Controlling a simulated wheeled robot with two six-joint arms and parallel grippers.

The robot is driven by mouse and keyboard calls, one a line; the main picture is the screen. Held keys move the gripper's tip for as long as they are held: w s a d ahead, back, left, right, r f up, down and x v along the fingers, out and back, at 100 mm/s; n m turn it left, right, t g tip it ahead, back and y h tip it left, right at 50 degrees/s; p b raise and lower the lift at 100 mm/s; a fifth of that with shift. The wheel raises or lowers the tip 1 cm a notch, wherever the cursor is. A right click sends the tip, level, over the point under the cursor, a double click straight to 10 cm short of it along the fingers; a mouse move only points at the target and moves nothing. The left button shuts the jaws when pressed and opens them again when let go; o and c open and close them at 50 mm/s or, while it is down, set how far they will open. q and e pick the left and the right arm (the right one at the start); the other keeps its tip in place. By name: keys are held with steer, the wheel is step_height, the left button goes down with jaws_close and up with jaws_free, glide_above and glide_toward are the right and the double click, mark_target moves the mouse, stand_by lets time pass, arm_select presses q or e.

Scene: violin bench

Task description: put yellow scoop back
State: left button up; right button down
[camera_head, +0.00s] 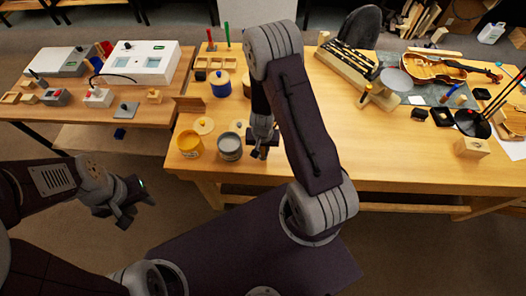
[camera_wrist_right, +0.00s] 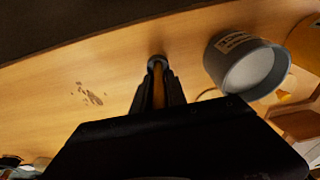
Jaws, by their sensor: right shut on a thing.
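My right gripper (camera_head: 264,150) is over the front left part of the bench, just right of the grey pot (camera_head: 229,148). In the right wrist view its fingers (camera_wrist_right: 158,92) are shut on a thin yellow-brown handle with a dark round end (camera_wrist_right: 157,61), which looks like the yellow scoop. The handle's lower part is hidden between the fingers. The yellow pot (camera_head: 189,144) stands open left of the grey pot. The grey pot also shows in the right wrist view (camera_wrist_right: 240,62). My left gripper (camera_head: 126,203) hangs empty-looking over the floor, left of the bench; its jaw gap is unclear.
A yellowish lid (camera_head: 204,126) lies behind the pots. A blue pot (camera_head: 221,84) stands farther back, near a wooden rack (camera_head: 208,64). A violin (camera_head: 432,68) lies at the back right. The bench middle (camera_head: 375,135) is clear.

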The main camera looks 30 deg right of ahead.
steer(key=shift+f, duration=0.85)
steer(key=shift+w+r, duration=0.1)
steer(key=shift+r, duration=0.1)
arm_select(q)
steer(key=shift+w+f, duration=0.1)
steer(key=shift+f, duration=0.5)
arm_select(e)
steer(key=shift+f, duration=0.1)
steer(key=c, duration=1.8)
jaws_free()
steer(key=shift+f, duration=0.1)
steer(key=o, duration=0.5)
steer(key=shift+c, duration=0.2)
